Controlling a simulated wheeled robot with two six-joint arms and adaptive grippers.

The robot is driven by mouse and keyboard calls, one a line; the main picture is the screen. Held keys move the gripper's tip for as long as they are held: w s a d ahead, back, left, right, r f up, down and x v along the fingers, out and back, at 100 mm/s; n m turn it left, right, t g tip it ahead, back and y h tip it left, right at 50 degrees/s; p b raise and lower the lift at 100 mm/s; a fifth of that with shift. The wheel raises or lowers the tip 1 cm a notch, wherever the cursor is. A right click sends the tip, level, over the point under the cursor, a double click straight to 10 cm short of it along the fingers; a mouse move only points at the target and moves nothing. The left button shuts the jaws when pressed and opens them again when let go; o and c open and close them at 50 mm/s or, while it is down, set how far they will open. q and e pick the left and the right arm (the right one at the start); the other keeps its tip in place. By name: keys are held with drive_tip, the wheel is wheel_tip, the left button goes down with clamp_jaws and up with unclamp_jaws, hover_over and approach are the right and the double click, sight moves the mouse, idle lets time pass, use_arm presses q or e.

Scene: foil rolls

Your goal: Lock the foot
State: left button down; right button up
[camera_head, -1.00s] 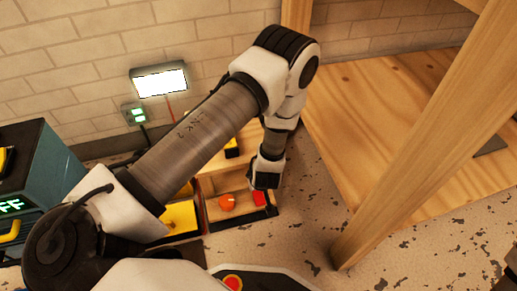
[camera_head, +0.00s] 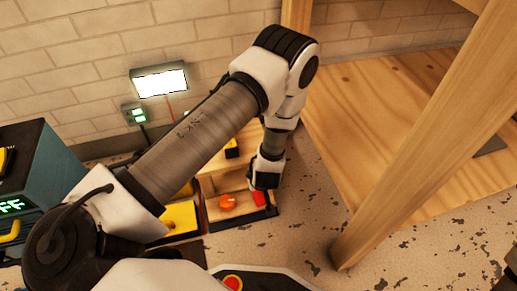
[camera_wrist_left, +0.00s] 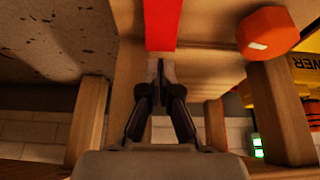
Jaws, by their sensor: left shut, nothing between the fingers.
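A red bar (camera_head: 259,198) sits at the right part of a low wooden frame in the head view. It also shows at the top middle of the left wrist view (camera_wrist_left: 162,24). An orange knob (camera_head: 227,202) is to its left, also in the left wrist view (camera_wrist_left: 267,33). My left gripper (camera_wrist_left: 160,72) is shut and empty, its tips at the near end of the red bar. I cannot tell whether they touch it. In the head view my left wrist hides the fingers. I cannot tell which part is the foot. My right gripper is not in view.
A yellow box (camera_head: 180,217) stands left of the wooden frame, partly behind my arm. A teal machine (camera_head: 45,175) is at the far left. A thick wooden post (camera_head: 425,130) and a wooden platform (camera_head: 345,110) are on the right. Speckled floor (camera_head: 300,235) lies open in front.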

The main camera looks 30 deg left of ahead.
use_arm(q)
drive_tip(key=shift+f+b, duration=0.7)
drive_tip(key=shift+f, duration=0.55)
idle(0.3)
wheel_tip(320, 180, up, 7)
drive_tip(key=p, duration=0.7)
drive_tip(key=shift+r, duration=0.15)
